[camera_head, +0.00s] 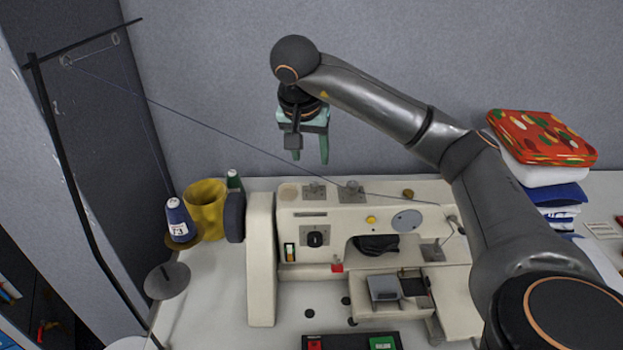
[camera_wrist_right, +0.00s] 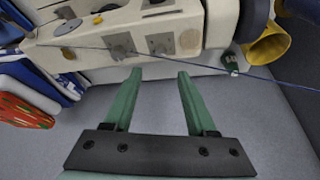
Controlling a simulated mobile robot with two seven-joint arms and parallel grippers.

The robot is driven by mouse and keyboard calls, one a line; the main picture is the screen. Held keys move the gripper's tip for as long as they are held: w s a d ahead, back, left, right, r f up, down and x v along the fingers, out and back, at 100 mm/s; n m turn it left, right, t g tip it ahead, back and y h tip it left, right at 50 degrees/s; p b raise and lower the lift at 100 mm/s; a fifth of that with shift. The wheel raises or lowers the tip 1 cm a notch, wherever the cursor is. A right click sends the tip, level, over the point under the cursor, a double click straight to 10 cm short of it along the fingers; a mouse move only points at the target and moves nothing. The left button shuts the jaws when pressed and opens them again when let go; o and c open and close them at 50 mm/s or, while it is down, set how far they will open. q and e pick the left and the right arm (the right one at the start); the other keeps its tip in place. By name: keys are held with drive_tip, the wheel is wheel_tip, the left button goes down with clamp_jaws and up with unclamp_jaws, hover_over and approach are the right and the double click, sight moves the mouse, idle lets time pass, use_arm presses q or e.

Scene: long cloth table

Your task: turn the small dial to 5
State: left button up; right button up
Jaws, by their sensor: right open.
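A cream sewing machine (camera_head: 262,250) stands on the table. A black dial (camera_head: 316,238) sits on the left part of its front face; its numbers are too small to read. I cannot tell for certain that this is the small dial. My right gripper (camera_head: 310,156) has green fingers, is open and empty, and hangs above and behind the machine's left part. In the right wrist view, the open right gripper (camera_wrist_right: 159,74) has nothing between its fingers, and the machine (camera_wrist_right: 190,25) lies past the fingertips. My left gripper is not in view.
Thread runs from a stand (camera_head: 75,170) at left across to the machine. A blue thread cone (camera_head: 178,218) and a yellow vase (camera_head: 206,208) stand left of the machine. Folded fabrics (camera_head: 540,140) are stacked at right. A grey wall is behind.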

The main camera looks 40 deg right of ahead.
sight(314, 184)
drive_tip(key=x, duration=1)
clamp_jaws()
idle(0.4)
